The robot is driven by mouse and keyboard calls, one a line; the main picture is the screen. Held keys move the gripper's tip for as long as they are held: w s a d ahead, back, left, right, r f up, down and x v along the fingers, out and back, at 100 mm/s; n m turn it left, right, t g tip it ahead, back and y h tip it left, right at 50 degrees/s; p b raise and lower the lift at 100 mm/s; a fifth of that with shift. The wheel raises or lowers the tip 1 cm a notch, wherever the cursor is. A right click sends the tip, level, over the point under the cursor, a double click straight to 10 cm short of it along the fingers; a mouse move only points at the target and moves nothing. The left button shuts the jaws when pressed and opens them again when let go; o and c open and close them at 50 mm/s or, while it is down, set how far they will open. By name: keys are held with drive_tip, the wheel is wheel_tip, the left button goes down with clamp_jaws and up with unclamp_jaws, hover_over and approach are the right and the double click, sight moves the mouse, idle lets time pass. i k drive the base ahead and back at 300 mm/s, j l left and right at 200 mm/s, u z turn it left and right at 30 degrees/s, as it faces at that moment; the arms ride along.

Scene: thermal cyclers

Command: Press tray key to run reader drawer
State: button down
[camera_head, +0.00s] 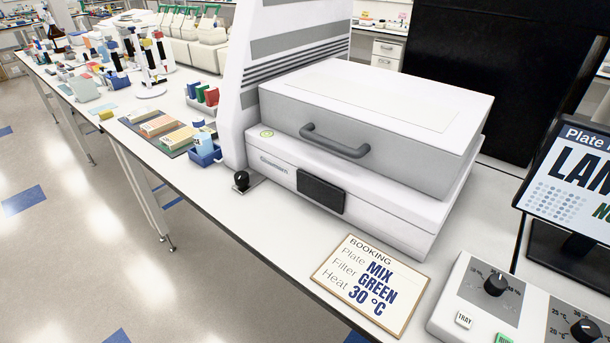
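The tray key (464,320) is a small white key labelled TRAY on a white control box (451,297) at the lower right. A green key, partly cut off by the bottom edge, sits to its right and seems to read RUN. The plate reader (390,172) is a white and grey machine with a dark handle (335,141) on its lid. A small black panel (321,191), likely the drawer front, sits flush in its front face, with no drawer sticking out. My gripper is not in view.
A booking card (370,283) reading MIX, GREEN, 30 °C lies before the reader. A monitor (569,180) stands at the right edge. Dials (497,284) rise from the control box. Racks and pipettes (152,66) fill the bench's left side.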

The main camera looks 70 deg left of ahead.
sight(463, 319)
drive_tip(key=k+j+u, duration=0.35)
drive_tip(key=j, duration=0.45)
drive_tip(key=j+u, duration=0.3)
drive_tip(key=j, duration=0.5)
drive_tip(key=k+j+u, duration=0.1)
drive_tip(key=j+u, duration=0.25)
drive_tip(key=j, duration=0.5)
drive_tip(key=z, duration=1.35)
